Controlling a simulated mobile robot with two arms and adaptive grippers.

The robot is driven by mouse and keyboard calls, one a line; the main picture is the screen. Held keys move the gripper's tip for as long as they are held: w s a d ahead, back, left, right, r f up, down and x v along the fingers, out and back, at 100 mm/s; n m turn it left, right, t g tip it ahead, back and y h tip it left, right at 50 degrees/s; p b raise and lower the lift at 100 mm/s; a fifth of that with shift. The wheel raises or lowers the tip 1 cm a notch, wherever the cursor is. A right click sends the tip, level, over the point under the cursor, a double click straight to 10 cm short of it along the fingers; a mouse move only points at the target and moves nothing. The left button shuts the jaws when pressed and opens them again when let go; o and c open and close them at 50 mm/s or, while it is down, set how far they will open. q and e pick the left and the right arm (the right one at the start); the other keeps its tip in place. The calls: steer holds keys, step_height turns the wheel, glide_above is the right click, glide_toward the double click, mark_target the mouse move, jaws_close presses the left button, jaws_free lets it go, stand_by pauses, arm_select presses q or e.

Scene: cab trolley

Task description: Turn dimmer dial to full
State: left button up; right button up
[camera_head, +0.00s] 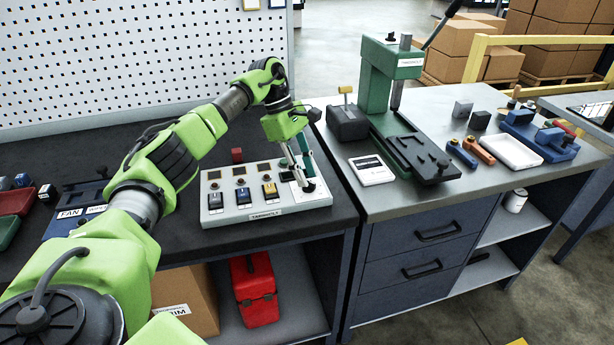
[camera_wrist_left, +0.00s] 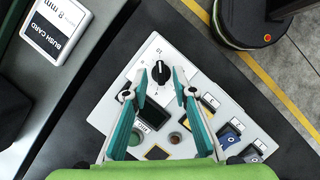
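The control panel (camera_head: 240,213) is a light box on the dark bench, with small square windows and rocker switches. Its round black dimmer dial (camera_wrist_left: 160,74) sits near the panel's corner, inside a printed scale. My left gripper (camera_head: 304,180) is over the panel's right end, pointing down. In the left wrist view its two teal fingers (camera_wrist_left: 159,84) are apart, one on each side of the dial. Gaps seem to show between the fingertips and the dial; I cannot tell whether either touches. In the head view the fingers partly hide the dial. My right gripper is not in view.
Blue, dark and yellow rocker switches (camera_head: 270,189) stand left of the dial. A white card box (camera_head: 371,170) and a green press (camera_head: 378,75) stand on the grey bench to the right.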

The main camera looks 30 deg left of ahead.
arm_select(q)
steer(key=v, duration=1)
steer(key=shift+r, duration=0.2)
